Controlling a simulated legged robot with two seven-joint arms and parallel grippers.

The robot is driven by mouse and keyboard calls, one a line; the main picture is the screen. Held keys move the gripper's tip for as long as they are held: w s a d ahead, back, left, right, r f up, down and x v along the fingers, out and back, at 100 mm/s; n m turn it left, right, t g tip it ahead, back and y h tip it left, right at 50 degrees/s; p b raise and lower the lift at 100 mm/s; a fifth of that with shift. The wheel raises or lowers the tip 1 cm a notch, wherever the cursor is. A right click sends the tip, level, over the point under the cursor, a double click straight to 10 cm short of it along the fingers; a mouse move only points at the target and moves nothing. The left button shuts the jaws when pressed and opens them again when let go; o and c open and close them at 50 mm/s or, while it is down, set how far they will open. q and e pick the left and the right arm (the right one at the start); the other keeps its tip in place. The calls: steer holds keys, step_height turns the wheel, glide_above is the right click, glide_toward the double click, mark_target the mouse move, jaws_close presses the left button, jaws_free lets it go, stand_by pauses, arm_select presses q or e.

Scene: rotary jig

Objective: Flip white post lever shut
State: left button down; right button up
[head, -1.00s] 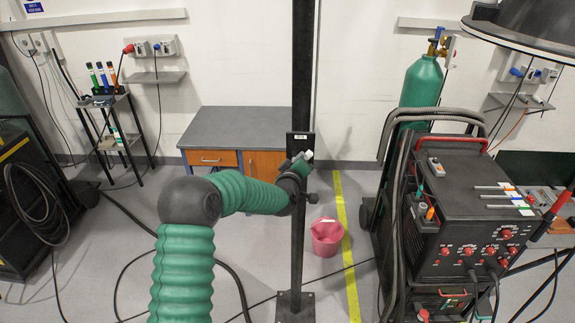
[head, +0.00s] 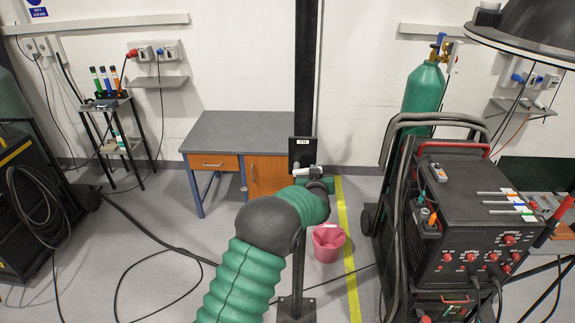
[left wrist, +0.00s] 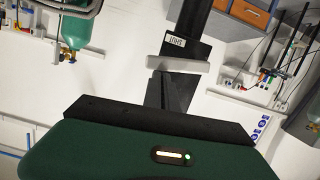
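The black post (head: 305,70) stands upright in the middle of the head view, with a small labelled plate (head: 302,150) on it. In the left wrist view the same plate (left wrist: 186,48) shows, and the white lever (left wrist: 178,64) lies across the post just beside it. In the head view a pale piece, seemingly the lever (head: 306,171), shows at the end of my left arm. My left gripper (head: 316,180) is close to the post at lever height. Its fingers are too small and hidden to read, and I cannot tell whether they touch the lever. My right gripper is out of view.
A pink bucket (head: 328,241) stands on the floor right of the post. A black welding machine (head: 470,215) and a green gas cylinder (head: 422,88) are at the right. A grey-topped desk (head: 238,130) stands behind at left.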

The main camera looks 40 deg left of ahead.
arm_select(q)
steer(key=shift+a+f, duration=0.15)
steer(key=shift+f, duration=0.15)
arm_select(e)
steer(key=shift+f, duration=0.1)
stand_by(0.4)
